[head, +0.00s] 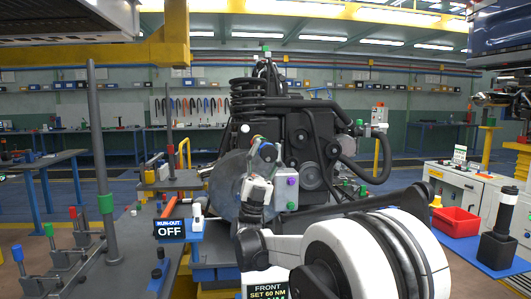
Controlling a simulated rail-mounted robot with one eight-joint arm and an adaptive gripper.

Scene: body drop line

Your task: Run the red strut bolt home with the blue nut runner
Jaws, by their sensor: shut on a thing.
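My gripper (262,152) is in front of the large grey disc at the left side of the engine and strut assembly (300,150). It is shut on a small tool with a blue part (268,153), which looks like the blue nut runner. Most of the tool is hidden by the fingers. A tall black coil strut (247,100) stands behind and above my gripper. I cannot make out the red strut bolt; my gripper and arm cover part of that area. Whether the tool touches anything is unclear.
A run-out sign (170,229) reads OFF, left of my arm. A torque display (268,291) reads FRONT SET 60 NM. A grey post (102,170) and levers with coloured knobs (72,213) stand left. Car body parts hang overhead.

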